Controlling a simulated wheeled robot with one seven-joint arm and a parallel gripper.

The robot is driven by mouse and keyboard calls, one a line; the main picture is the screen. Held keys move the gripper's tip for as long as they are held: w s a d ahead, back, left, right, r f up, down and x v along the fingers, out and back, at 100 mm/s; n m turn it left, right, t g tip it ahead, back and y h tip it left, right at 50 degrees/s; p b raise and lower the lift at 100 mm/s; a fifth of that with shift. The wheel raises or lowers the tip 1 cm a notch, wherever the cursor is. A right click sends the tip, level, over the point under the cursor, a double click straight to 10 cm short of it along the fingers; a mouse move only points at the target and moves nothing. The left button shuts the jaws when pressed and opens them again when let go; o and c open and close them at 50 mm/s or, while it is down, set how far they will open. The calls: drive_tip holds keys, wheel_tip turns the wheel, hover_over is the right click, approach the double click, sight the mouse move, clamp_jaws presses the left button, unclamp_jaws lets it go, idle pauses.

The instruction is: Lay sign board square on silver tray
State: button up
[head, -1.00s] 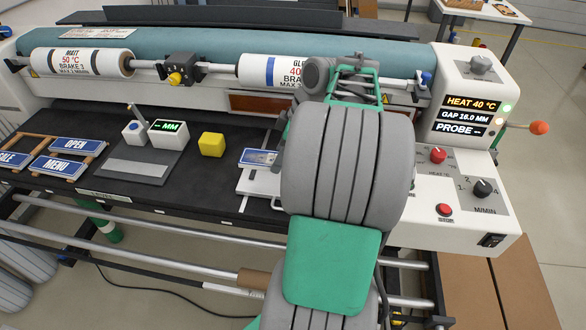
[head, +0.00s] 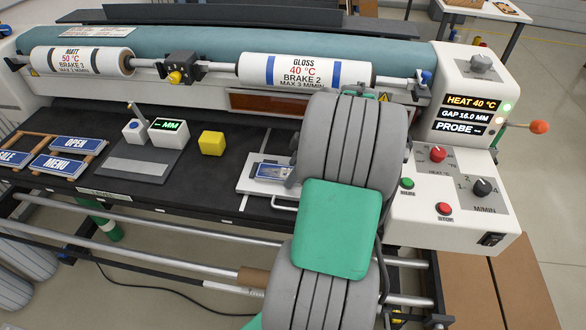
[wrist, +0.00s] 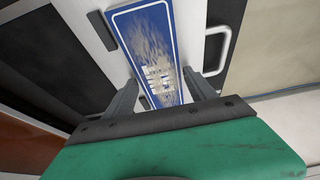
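The sign board (head: 272,171), blue with a white border and a blotchy brown-grey face, lies over the silver tray (head: 246,185) on the black bed. In the wrist view the sign board (wrist: 150,35) runs away from me over the pale tray (wrist: 185,18). Its edges look roughly in line with the tray, but I cannot tell if it is exactly square. My gripper (wrist: 160,77) has one finger on each side of the board's near end, with narrow gaps showing. In the head view my arm hides the gripper and the board's right end.
A yellow block (head: 211,144), a gauge with a green display (head: 169,131) and several blue signs on a wooden rack (head: 60,160) stand to the left. The GLOSS roll (head: 305,72) hangs behind the tray. The control panel (head: 450,190) is to the right.

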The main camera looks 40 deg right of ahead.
drive_tip(key=shift+o, duration=1.1)
drive_tip(key=shift+r, duration=0.25)
drive_tip(key=p+v, duration=0.2)
drive_tip(key=v, duration=1)
drive_tip(key=w+a+m+h, duration=0.1)
drive_tip(key=w+a+m, duration=0.15)
drive_tip(key=a, duration=0.85)
drive_tip(key=w+a+m, duration=0.1)
drive_tip(key=w+a, duration=0.2)
drive_tip(key=a, duration=0.7)
drive_tip(key=s+a+f+m+h, duration=0.1)
drive_tip(key=s+a+f+m, duration=0.1)
drive_tip(key=s+a+m, duration=0.2)
drive_tip(key=s+a, duration=0.3)
drive_tip(key=a, duration=0.2)
drive_tip(key=shift+s+a+f+h, duration=0.2)
drive_tip(key=shift+a+f+h, duration=0.05)
drive_tip(key=shift+f+h, duration=0.15)
